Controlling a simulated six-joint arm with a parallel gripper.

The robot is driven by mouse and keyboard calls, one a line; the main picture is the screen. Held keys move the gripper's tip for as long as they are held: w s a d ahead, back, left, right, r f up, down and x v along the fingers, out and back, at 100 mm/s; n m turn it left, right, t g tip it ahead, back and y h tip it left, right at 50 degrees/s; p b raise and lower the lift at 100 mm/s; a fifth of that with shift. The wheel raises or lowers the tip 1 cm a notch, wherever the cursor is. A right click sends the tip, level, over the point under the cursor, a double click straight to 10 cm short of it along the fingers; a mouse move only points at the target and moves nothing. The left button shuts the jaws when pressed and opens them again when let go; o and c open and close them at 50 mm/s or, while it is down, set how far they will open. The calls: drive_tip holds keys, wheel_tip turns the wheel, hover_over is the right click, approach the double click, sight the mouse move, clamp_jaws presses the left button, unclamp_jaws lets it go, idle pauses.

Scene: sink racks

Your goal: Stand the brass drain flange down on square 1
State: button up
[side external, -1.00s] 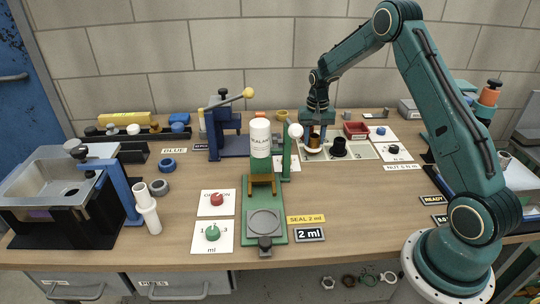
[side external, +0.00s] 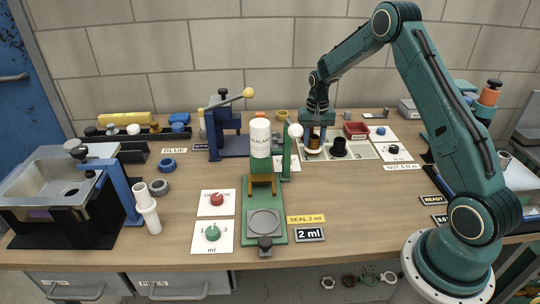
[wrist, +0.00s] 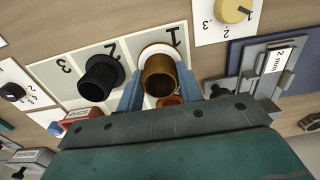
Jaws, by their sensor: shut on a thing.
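The brass drain flange (wrist: 159,76) is upright between the two blue fingers of my gripper (wrist: 160,88) in the wrist view. A white ring (wrist: 160,50) shows around its far end, over the square marked 1 (wrist: 174,35). In the side view the flange (side external: 313,144) is at the left end of the numbered board (side external: 366,152), under my gripper (side external: 315,132). It looks down at board level; I cannot tell whether its base fully touches. A black flange (wrist: 97,78) stands on square 2, beside it.
Square 3 (wrist: 62,76) is bare. A red scrap box (side external: 355,130) stands behind the board. A blue press (side external: 228,138) and a green stand with a white sealant bottle (side external: 260,139) are to the left. The front middle of the bench (side external: 350,205) is clear.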

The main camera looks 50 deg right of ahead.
drive_tip(key=shift+f, duration=0.6)
idle(0.5)
drive_tip(key=o, duration=1.1)
drive_tip(key=shift+o, duration=0.2)
wheel_tip(320, 180, up, 14)
drive_tip(key=shift+f, duration=0.1)
idle(0.4)
